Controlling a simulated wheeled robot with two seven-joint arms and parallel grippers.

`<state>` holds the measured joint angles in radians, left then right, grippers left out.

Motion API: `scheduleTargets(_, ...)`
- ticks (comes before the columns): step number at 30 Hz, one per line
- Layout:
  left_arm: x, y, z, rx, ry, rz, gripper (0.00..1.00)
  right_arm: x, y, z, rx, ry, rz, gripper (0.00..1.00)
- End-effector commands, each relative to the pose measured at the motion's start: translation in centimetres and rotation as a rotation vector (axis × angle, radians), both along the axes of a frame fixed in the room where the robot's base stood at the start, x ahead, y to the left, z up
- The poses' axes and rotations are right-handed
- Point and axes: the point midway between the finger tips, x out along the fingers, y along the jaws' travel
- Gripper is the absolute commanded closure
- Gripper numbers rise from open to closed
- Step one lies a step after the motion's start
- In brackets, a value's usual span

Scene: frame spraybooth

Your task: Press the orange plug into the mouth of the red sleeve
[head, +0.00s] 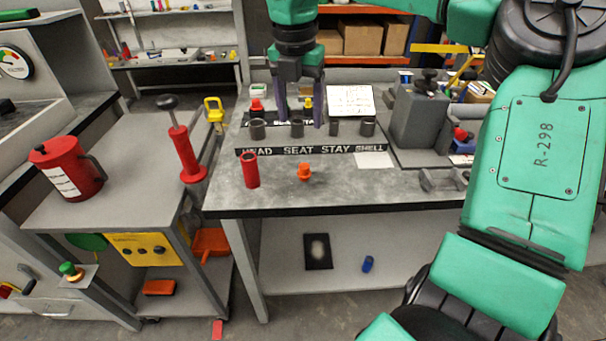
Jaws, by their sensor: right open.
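The red sleeve (251,172) stands upright near the front left of the grey workbench, its dark open mouth facing up. The orange plug (304,172) stands on the bench a short way right of the sleeve, apart from it. My right gripper (300,122) points down over the back of the bench, behind the plug and sleeve. Its two fingers are spread wide and hold nothing. My left gripper is not in view.
A lettered strip (310,149) lies behind the plug, with several grey cups behind it. A grey block machine (418,115) stands at the right. A side cart (115,160) holds a red can (66,170). The bench front is mostly clear.

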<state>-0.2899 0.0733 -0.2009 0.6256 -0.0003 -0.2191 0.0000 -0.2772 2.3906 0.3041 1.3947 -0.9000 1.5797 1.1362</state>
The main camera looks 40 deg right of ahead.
Motion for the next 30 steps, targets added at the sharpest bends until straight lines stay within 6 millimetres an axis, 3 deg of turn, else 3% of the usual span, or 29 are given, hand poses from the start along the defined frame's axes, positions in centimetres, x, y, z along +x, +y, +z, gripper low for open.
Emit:
scheduleTargets(1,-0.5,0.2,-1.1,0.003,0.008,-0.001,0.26,0.0,0.0,-1.1,0.0,0.0,0.0,0.28)
scheduleTargets(3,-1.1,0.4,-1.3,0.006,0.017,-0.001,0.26,0.0,0.0,-1.4,0.0,0.0,0.001,0.28)
scheduleTargets(7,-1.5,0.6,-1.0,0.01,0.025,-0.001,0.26,0.1,-0.2,-3.2,0.004,0.005,0.003,0.28)
scheduleTargets(13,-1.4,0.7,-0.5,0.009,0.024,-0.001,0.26,0.3,-0.7,-8.3,0.005,0.005,0.002,0.28)
scheduleTargets(24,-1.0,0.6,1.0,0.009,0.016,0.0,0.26,0.6,-1.7,-14.2,0.004,0.003,0.001,0.28)
scheduleTargets(30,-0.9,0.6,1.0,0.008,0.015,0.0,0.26,0.8,-1.9,-15.4,0.002,-0.001,0.0,0.28)
